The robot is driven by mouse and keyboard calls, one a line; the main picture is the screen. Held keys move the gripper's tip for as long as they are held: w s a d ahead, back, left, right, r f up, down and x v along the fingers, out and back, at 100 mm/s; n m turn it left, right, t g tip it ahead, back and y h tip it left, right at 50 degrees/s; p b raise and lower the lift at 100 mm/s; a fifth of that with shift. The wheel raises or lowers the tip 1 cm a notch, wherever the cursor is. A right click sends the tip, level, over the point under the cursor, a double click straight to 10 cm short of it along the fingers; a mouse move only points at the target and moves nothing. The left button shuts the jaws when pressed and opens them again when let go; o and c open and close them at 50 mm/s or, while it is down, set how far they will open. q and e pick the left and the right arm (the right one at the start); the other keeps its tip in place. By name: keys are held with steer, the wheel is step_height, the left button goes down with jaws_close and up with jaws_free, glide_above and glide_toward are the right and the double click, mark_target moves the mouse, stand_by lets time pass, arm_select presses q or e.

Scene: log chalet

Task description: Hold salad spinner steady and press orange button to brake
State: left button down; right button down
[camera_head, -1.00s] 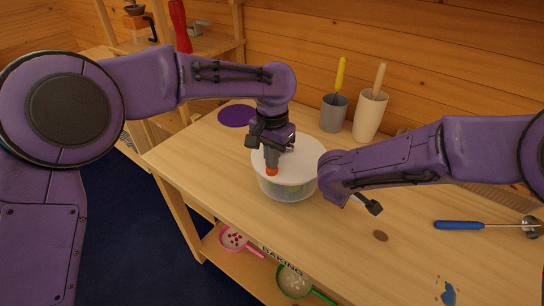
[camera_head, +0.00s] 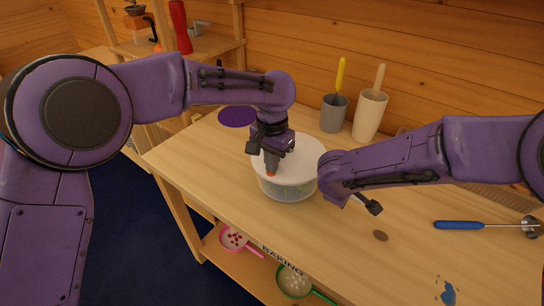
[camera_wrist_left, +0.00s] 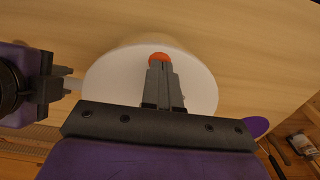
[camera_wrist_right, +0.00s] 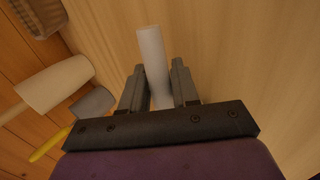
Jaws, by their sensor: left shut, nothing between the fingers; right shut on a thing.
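The salad spinner stands on the table: a white round lid (camera_head: 302,160) on a clear bowl (camera_head: 288,190) with green inside. The orange button (camera_wrist_left: 158,57) shows on the lid in the left wrist view; only a sliver shows in the head view (camera_head: 271,175). My left gripper (camera_head: 271,168) points down, shut and empty, its tips at the button. My right gripper (camera_wrist_right: 157,72) is shut on a white part of the salad spinner (camera_wrist_right: 154,60) at its right side; my wrist hides this grip in the head view.
A grey cup (camera_head: 333,115) and a cream holder (camera_head: 369,116) with handled tools stand behind. A blue-handled tool (camera_head: 460,225) lies at right. A purple disc (camera_head: 237,116) lies at back left. Strainers (camera_head: 294,281) sit on the lower shelf.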

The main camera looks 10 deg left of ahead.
arm_select(q)
steer(key=shift+s+f, duration=0.15)
stand_by(0.3)
step_height(320, 180, up, 14)
stand_by(0.3)
stand_by(1.0)
arm_select(e)
steer(key=c, duration=0.8)
jaws_free()
